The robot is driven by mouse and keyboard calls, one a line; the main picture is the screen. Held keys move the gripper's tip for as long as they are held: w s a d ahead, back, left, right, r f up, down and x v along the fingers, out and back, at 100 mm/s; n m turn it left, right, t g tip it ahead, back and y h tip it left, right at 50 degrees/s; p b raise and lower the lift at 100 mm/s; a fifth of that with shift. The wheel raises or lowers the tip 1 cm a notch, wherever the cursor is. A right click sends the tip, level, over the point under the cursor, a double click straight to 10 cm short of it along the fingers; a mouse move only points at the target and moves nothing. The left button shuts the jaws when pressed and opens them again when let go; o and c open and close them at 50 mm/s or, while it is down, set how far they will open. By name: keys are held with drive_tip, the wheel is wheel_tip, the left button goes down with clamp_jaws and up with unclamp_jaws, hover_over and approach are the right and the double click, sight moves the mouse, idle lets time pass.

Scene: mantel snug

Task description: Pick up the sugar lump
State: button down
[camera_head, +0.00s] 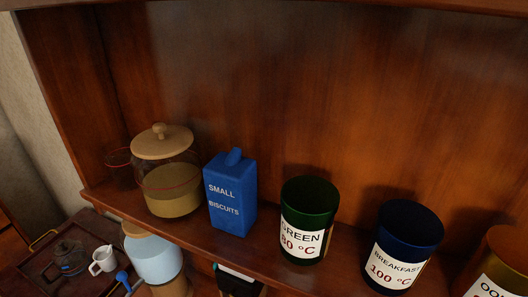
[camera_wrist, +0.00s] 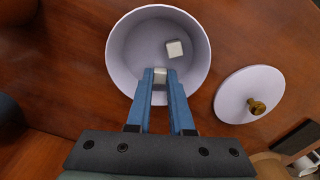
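In the wrist view a white round bowl (camera_wrist: 112,62) stands on a reddish-brown wooden surface. A white sugar lump (camera_wrist: 160,76) is between the tips of my gripper (camera_wrist: 160,77), inside the bowl's outline near its lower side. The two blue fingers reach over the bowl's near rim and the lump fills the gap between them, so they look shut on it. Its lower part is hidden by the fingers. A second white lump (camera_wrist: 175,48) lies on the bowl floor up and right, apart from the fingers. Neither bowl nor lumps can be made out in the head view.
The bowl's white lid (camera_wrist: 236,92) with a brass knob lies right of the bowl. In the head view a glass jar (camera_head: 170,195), a blue biscuit box (camera_head: 230,200), a green canister (camera_head: 309,205) and a blue canister (camera_head: 408,228) line a shelf.

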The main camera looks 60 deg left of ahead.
idle(0.4)
wheel_tip(320, 180, up, 10)
drive_tip(key=p, duration=1)
drive_tip(key=shift+p, duration=0.35)
